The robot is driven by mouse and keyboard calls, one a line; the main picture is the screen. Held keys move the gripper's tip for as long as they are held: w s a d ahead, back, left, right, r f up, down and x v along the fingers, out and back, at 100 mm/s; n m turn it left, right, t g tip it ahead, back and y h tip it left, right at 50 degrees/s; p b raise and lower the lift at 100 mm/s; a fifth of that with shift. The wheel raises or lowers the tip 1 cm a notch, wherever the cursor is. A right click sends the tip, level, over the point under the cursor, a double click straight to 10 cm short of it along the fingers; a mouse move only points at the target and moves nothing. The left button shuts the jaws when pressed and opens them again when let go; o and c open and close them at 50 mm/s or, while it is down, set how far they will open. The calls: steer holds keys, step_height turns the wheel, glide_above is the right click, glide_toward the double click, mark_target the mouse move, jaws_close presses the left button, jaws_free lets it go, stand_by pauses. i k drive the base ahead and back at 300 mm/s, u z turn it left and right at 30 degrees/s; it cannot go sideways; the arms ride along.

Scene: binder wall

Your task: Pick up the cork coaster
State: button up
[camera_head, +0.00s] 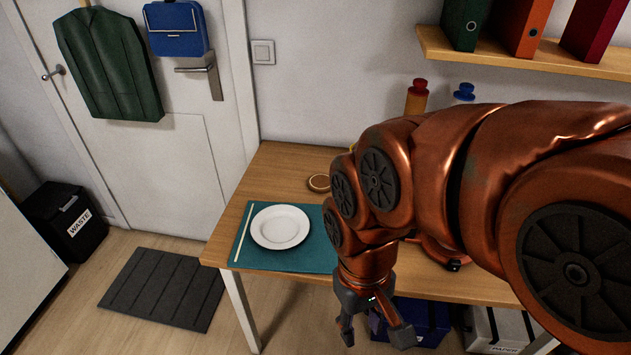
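A small round tan disc with a darker rim, which looks like the cork coaster (319,182), lies on the wooden table (283,165). It is just behind the teal placemat (290,258), close to the left of my arm. My gripper (374,335) hangs down at the table's front edge, nearer to the camera than the coaster. Its two dark fingers are spread apart with nothing visible between them. My arm hides much of the table's middle and right.
A white plate (280,227) and a pale chopstick-like stick (243,232) lie on the placemat. Two bottles, one with a red cap (416,97) and one with a blue cap (464,94), stand behind my arm. A shelf (520,62) with binders hangs above. Boxes stand under the table.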

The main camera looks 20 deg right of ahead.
mark_target(318, 183)
steer(key=k, duration=0.55)
steer(key=u, duration=0.7)
steer(key=i, duration=1.4)
steer(key=z, duration=0.55)
